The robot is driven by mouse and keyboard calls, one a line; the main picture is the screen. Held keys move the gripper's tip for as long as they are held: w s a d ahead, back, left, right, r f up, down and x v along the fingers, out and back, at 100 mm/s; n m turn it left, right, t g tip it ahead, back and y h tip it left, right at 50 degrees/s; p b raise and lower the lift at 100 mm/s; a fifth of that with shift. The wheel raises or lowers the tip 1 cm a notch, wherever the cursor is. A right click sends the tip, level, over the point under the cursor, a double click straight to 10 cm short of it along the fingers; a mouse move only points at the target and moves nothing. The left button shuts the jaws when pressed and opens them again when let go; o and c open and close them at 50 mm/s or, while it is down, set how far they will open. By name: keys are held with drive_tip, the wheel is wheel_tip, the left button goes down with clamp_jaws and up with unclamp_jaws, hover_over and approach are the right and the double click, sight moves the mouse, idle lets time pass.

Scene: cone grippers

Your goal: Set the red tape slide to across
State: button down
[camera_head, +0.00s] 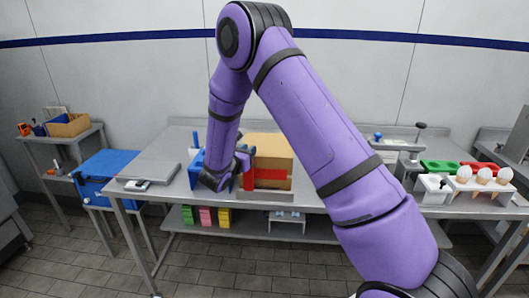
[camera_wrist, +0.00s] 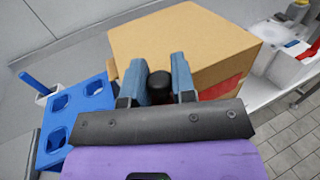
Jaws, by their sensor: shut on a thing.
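A brown cardboard box (camera_head: 272,150) stands on the middle table, with red tape (camera_head: 270,174) across its near side. In the wrist view the box (camera_wrist: 185,40) fills the upper middle, and a bit of the red tape (camera_wrist: 222,88) shows low on its side. My gripper (camera_wrist: 158,80) is at the box's near left, its two blue fingers shut on a black knob (camera_wrist: 160,86) between them. In the head view my gripper (camera_head: 236,172) is partly hidden by my wrist. What the knob joins to is hidden.
A blue rack with holes (camera_wrist: 75,120) stands close on the gripper's left. A grey flat plate (camera_head: 149,170) lies farther left on the table. A white holder with several cones (camera_head: 482,186) and green and red trays stand at the right.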

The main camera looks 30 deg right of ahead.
drive_tip(key=shift+w+a, duration=0.35)
drive_tip(key=shift+a, duration=0.2)
drive_tip(key=shift+w+a, duration=0.35)
drive_tip(key=shift+a, duration=0.2)
drive_tip(key=c, duration=1)
unclamp_jaws()
drive_tip(key=shift+a, duration=0.15)
drive_tip(key=v, duration=1)
drive_tip(key=shift+s+a, duration=0.2)
drive_tip(key=shift+a, duration=0.05)
